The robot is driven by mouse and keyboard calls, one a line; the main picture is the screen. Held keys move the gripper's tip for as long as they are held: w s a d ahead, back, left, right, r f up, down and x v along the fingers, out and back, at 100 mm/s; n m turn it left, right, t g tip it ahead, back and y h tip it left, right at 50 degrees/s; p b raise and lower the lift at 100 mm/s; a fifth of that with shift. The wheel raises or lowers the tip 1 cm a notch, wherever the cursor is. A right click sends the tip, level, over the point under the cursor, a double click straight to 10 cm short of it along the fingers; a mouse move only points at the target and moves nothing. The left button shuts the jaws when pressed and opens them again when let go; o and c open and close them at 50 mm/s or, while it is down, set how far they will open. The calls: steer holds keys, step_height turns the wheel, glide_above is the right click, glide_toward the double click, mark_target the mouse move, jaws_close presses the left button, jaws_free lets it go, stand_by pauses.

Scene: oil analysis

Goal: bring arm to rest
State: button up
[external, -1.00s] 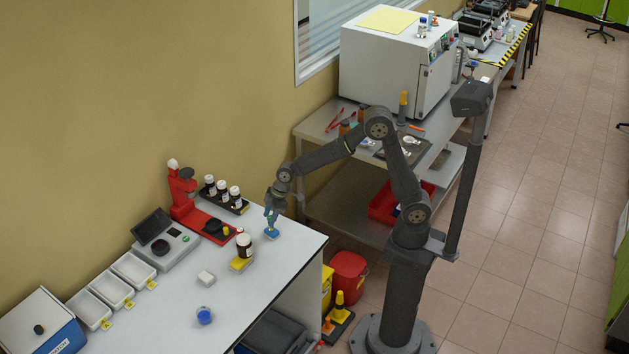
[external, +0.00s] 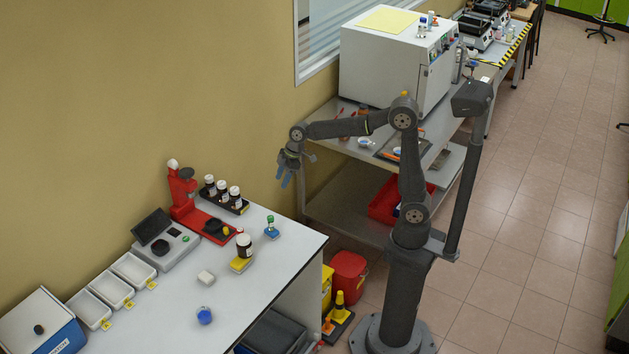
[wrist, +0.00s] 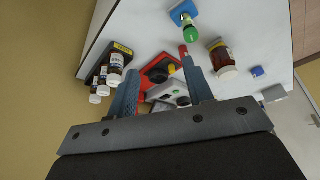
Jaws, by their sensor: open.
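My gripper (external: 286,177) is raised in the air above the back right end of the white bench, open and empty. In the wrist view its two blue fingers (wrist: 160,92) are spread, with nothing between them but the distant bench. A small vial with a green cap (external: 270,221) stands on a blue base (external: 272,234) on the bench, below and apart from the gripper. The green cap (wrist: 191,33) and the blue base (wrist: 180,10) also show at the top of the wrist view.
A brown bottle (external: 245,243) stands on a yellow base near the vial. A dark rack of several bottles (external: 236,201) and a red device (external: 182,190) stand by the wall. A metal table (external: 320,135) with a white oven (external: 395,65) lies behind my arm.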

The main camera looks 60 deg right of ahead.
steer(key=s+a+n, duration=0.1)
steer(key=s+a, duration=0.2)
steer(key=a, duration=1.2)
steer(key=s+a+n+g, duration=0.1)
steer(key=s+a, duration=0.2)
steer(key=a, duration=1.2)
steer(key=shift+f, duration=0.15)
steer(key=shift+a, duration=0.1)
